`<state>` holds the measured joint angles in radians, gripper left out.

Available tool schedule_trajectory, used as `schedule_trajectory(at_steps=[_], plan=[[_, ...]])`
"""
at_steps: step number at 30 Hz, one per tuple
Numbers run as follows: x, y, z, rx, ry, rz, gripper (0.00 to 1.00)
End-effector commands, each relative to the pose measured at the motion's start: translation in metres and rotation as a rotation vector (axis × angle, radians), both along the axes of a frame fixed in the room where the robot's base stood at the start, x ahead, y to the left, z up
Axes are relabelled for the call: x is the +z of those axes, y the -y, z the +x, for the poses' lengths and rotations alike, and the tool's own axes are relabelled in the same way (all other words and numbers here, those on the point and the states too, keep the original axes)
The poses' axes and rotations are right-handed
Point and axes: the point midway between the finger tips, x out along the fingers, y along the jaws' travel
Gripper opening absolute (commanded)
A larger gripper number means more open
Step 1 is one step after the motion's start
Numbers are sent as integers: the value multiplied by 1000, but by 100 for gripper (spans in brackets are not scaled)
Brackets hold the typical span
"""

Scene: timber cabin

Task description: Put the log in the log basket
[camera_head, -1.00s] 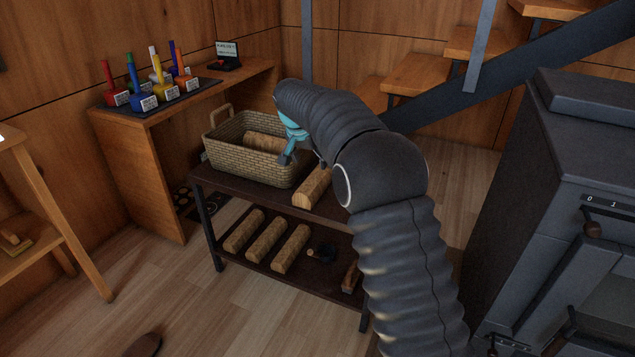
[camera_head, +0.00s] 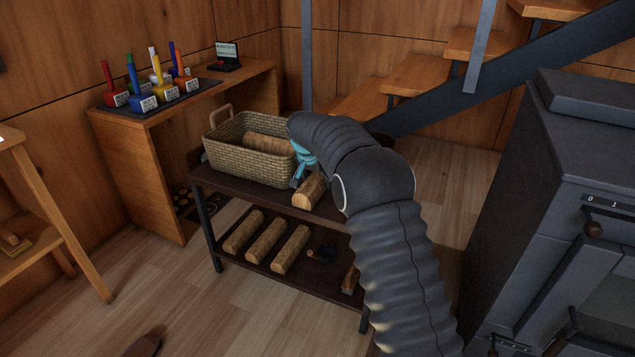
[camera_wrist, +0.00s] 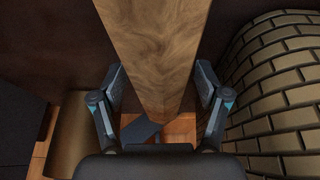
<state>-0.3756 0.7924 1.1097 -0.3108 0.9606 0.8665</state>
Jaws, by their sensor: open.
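A short log (camera_head: 309,191) lies on the top shelf of the dark rack, just right of the wicker log basket (camera_head: 235,163). Another log (camera_head: 266,144) lies inside the basket. My gripper (camera_head: 301,174) is above the right-hand log, beside the basket's right side, partly hidden by my arm. In the wrist view my gripper (camera_wrist: 162,95) is open, with one finger on each side of the log (camera_wrist: 155,45). I cannot tell whether the fingers touch it. The basket's woven wall (camera_wrist: 285,85) is close to the finger on the right.
The rack's lower shelf (camera_head: 238,258) holds several logs and a small dark object. A black stove (camera_head: 550,190) stands at the right. A wooden desk (camera_head: 140,170) with coloured items stands behind left. Stairs rise at the back right.

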Motion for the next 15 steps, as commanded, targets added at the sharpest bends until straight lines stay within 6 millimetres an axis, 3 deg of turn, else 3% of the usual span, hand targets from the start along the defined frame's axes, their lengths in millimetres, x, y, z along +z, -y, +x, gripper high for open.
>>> schedule_trajectory(at_steps=[3,5,12,15], plan=[[1,0,0,0,0,0,75],[1,0,0,0,0,0,62],[1,0,0,0,1,1,5],[1,0,0,0,1,1,5]])
